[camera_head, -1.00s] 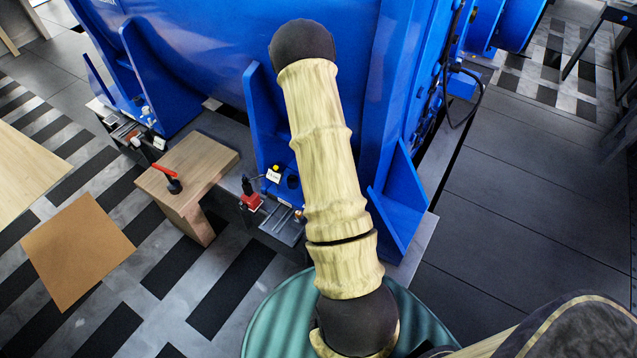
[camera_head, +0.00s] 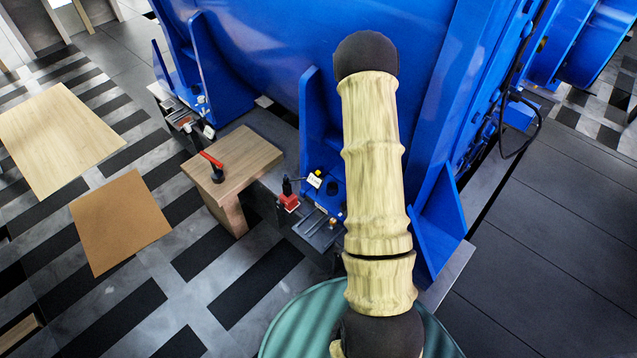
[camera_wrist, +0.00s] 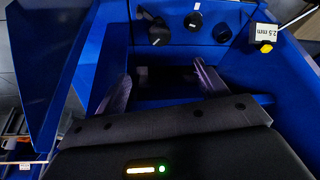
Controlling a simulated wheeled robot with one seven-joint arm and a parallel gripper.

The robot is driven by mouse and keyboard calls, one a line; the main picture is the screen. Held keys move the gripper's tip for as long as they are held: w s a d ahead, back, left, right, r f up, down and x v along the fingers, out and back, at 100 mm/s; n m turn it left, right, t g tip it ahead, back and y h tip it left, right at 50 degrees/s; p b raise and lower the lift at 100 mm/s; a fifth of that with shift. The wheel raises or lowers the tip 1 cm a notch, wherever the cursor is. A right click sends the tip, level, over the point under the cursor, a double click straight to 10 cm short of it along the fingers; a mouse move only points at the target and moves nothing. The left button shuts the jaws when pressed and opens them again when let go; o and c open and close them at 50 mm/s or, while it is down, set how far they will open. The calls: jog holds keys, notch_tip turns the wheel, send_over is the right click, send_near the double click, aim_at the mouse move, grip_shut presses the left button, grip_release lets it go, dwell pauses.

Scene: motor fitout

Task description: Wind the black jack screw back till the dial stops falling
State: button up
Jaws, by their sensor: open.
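In the wrist view my gripper (camera_wrist: 163,84) is open and empty, its two fingers apart in front of the blue motor foot. Past the fingertips, black round knobs (camera_wrist: 160,32) and (camera_wrist: 222,33) sit on the blue metal; I cannot tell which is the jack screw. A white tag (camera_wrist: 264,32) reading 2.5 mm stands at the upper right, above a yellow cap (camera_wrist: 265,47). In the head view the tag (camera_head: 314,180) is on the near motor foot, left of my arm. My arm hides the gripper there. No dial face is readable.
The large blue motor (camera_head: 250,60) fills the back. A wooden block (camera_head: 245,155) holds a red-handled tool (camera_head: 211,160). A red block with a black top (camera_head: 289,201) stands beside the foot. A tan board (camera_head: 120,220) lies on the floor at left. Floor at right is clear.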

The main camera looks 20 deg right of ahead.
jog(key=a+r+n+y, duration=0.2)
jog(key=a+r+n, duration=0.3)
jog(key=a+r, duration=0.9)
jog(key=s+a+r+n+y, duration=0.1)
jog(key=s+a+r+n, duration=0.4)
jog(key=s+a+r, duration=0.3)
jog(key=shift+a+r+y, duration=0.3)
jog(key=shift+a+r, duration=0.5)
jog(key=shift+r, duration=0.15)
